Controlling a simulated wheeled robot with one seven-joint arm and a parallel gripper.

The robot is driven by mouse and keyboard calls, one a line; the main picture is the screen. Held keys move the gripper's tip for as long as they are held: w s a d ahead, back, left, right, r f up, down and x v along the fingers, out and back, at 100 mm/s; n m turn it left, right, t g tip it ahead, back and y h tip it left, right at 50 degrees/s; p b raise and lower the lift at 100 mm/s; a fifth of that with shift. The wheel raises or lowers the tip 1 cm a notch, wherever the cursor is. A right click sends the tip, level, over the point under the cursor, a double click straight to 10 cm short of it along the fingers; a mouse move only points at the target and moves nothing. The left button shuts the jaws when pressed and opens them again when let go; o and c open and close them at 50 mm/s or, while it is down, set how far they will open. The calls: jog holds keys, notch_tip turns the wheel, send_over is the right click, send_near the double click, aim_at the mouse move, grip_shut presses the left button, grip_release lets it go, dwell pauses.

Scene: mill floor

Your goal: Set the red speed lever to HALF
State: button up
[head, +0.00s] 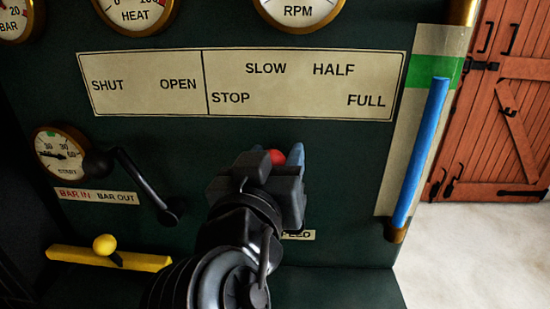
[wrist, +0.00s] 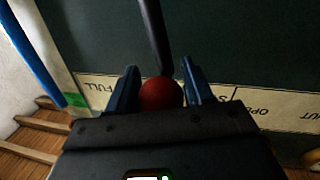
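The red knob of the speed lever (wrist: 161,93) sits between the two blue fingers of my gripper (wrist: 160,85), which appear to touch both its sides. Its dark shaft (wrist: 153,35) runs to the top of the wrist view, leaning slightly. In the head view the knob (head: 276,157) shows just past my gripper (head: 270,155), which hides the shaft. The knob is below the cream scale plate (head: 300,112), roughly under the word SLOW and left of HALF. The SPEED label (head: 297,235) is partly covered by my arm.
A black lever (head: 140,180) is left of my arm, under the SHUT–OPEN scale. A yellow bar with a yellow knob (head: 105,244) is lower left. A blue rod (head: 420,150) stands at the panel's right edge. Gauges line the top. A wooden door (head: 510,100) is beyond.

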grip_shut()
jog(key=shift+d+f+m+b, duration=0.1)
jog(key=shift+d+m+b, duration=0.2)
jog(key=shift+b, duration=0.1)
jog(key=d+m+b, duration=0.1)
jog(key=d+m, duration=0.1)
jog(key=d+m+b, duration=0.2)
jog(key=d, duration=0.1)
jog(key=shift+s+d+g+y, duration=0.1)
jog(key=shift+d+g+y, duration=0.2)
jog(key=shift+d+g, duration=0.1)
jog(key=shift+o, duration=1.9)
grip_release()
jog(key=v, duration=0.7)
jog(key=shift+s, duration=0.4)
jog(key=shift+a, duration=0.1)
